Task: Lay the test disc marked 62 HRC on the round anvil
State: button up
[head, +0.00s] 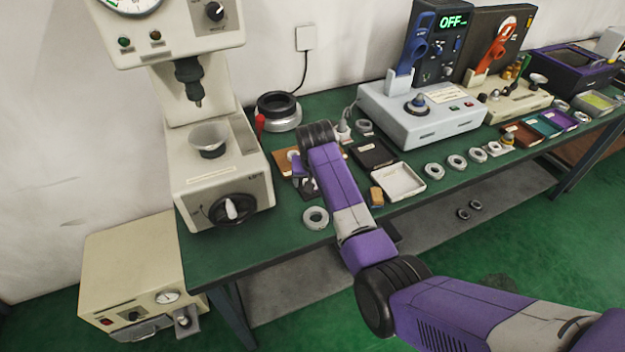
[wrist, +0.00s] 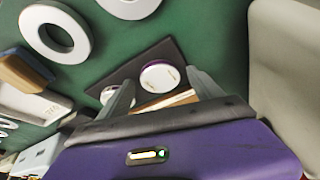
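Several pale test discs lie on a dark board (wrist: 128,68) in the wrist view. My gripper (wrist: 160,80) is open, with the fingers either side of the purple-rimmed disc; contact is not visible. In the head view my arm partly hides the board (head: 282,158). The round anvil (head: 208,136) stands on the beige tester, left of my gripper (head: 308,188), and looks empty.
The tester's indenter (head: 190,85) hangs above the anvil. A bearing ring (head: 316,218) lies near the bench's front edge; it also shows in the wrist view (wrist: 55,35). A white tray (head: 398,181) and a yellow-brown block (head: 376,196) are to the right.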

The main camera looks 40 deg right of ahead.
jog(key=v, duration=1.2)
jog(key=shift+r, duration=0.2)
jog(key=shift+w, duration=0.1)
